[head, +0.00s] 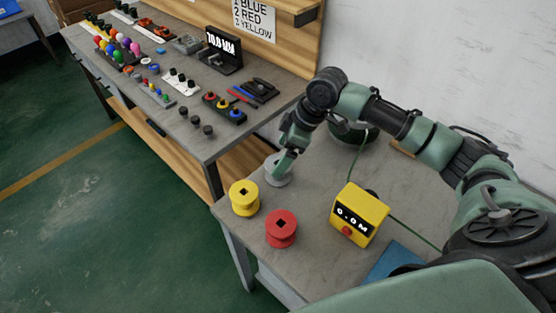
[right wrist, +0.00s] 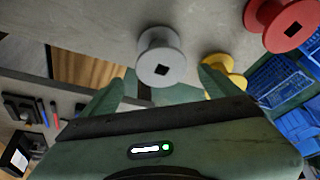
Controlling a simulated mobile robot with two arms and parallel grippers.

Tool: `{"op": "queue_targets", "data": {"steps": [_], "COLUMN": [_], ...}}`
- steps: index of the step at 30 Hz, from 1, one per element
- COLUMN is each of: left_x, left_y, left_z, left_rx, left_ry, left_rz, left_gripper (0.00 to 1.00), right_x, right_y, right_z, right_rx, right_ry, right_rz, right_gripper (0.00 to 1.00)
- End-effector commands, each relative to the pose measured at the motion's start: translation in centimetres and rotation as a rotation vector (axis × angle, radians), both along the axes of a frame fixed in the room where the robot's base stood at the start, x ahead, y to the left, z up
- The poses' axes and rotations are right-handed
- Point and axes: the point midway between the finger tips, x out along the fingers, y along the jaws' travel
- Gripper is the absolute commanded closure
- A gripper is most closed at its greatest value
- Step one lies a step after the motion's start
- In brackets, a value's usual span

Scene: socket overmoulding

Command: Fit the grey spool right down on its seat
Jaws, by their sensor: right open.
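The grey spool (head: 279,170) stands on the near table behind the yellow spool, partly covered by my right gripper (head: 287,160). In the right wrist view the grey spool (right wrist: 161,58) shows its round flange and dark square hole. My right gripper (right wrist: 163,88) is open there, with one green finger on each side below the spool. I cannot tell whether the fingers touch it. The seat is not clearly visible. My left gripper is not in view.
The yellow spool (head: 244,198) and the red spool (head: 281,228) stand close by on the near table. A yellow box with a display (head: 359,214) stands to their right. A dark round thing with a green cable (head: 349,132) lies behind. A cluttered bench (head: 215,146) adjoins at left.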

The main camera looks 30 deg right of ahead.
Motion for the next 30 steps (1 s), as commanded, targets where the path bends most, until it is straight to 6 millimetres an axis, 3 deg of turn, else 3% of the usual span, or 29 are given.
{"op": "queue_targets", "data": {"steps": [5, 12, 17, 21, 23, 28, 30], "left_x": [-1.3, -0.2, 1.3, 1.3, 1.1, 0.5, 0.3], "left_y": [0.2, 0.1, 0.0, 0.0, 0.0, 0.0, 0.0], "left_z": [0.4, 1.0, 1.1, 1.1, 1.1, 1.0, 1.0], "left_rx": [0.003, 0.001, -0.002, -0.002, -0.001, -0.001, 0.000], "left_ry": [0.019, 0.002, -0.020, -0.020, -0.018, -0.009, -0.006], "left_rz": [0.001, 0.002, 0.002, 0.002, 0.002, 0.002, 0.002], "left_gripper": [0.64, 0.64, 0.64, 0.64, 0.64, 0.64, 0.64], "right_x": [0.1, 0.5, 0.7, 0.7, 0.7, 0.7, 0.7], "right_y": [0.4, 1.1, 1.2, 1.2, 1.2, 1.2, 1.2], "right_z": [-2.0, -5.4, -6.0, -6.0, -6.0, -6.0, -5.9], "right_rx": [0.000, 0.000, -0.001, -0.002, -0.001, -0.001, -0.001], "right_ry": [0.002, 0.000, -0.002, -0.002, -0.002, -0.001, -0.002], "right_rz": [0.001, 0.001, 0.000, 0.001, 0.000, 0.001, 0.000], "right_gripper": [0.09, 0.09, 0.09, 0.09, 0.22, 0.70, 0.75]}}
